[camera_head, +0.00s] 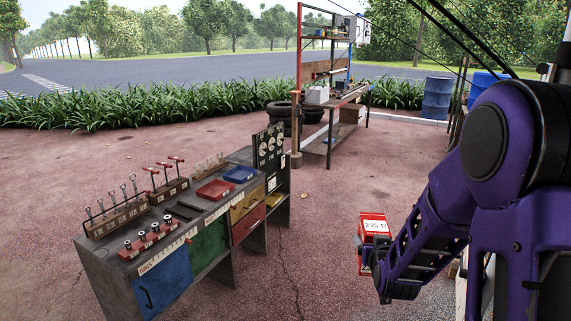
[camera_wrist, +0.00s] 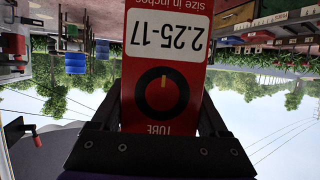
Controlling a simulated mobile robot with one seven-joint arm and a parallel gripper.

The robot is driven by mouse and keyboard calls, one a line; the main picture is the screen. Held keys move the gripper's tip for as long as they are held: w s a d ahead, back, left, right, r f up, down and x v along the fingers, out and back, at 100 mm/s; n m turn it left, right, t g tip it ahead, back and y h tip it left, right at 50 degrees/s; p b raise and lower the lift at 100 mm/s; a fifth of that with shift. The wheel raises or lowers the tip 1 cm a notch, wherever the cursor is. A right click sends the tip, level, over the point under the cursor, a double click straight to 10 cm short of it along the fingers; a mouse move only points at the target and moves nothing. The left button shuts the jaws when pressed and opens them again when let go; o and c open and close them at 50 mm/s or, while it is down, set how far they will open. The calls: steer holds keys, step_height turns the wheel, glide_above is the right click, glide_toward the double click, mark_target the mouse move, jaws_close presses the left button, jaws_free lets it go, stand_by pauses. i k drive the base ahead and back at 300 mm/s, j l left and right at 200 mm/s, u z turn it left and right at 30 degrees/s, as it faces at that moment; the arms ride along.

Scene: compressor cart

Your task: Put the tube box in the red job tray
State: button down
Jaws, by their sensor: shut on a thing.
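The tube box (camera_head: 374,226) is red with a white label reading 2.25-17. My gripper (camera_head: 374,262) is shut on it and holds it in the air, right of the cart and apart from it. In the wrist view the tube box (camera_wrist: 165,90) appears upside down between the two dark fingers of my gripper (camera_wrist: 166,115). The red job tray (camera_head: 215,190) lies on the cart top, left of a blue tray (camera_head: 240,174). The part of the red tray I can see looks empty.
The grey cart (camera_head: 222,205) also bears racks of tools (camera_head: 118,212) at its left and middle, and a dark upright board (camera_head: 269,158) at its right end. A workbench (camera_head: 345,98) with tires (camera_head: 283,112) stands behind. Floor between cart and arm is clear.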

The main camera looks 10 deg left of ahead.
mark_target(215, 192)
steer(key=i+j+u, duration=0.55)
steer(key=i+j+z, duration=0.15)
steer(key=i, duration=0.2)
steer(key=i+j+z, duration=0.15)
steer(key=i, duration=0.25)
steer(key=i+z, duration=0.6)
steer(key=i, duration=0.2)
steer(key=i+l+u, duration=0.1)
steer(key=i+u, duration=0.2)
steer(key=i+l+u, duration=0.25)
steer(key=i, duration=0.2)
steer(key=i+l+u, duration=0.1)
steer(key=i+u, duration=0.25)
steer(key=i+l+u, duration=0.2)
steer(key=u, duration=0.15)
steer(key=i+l+u, duration=0.35)
steer(key=k+j, duration=0.05)
steer(key=j, duration=0.05)
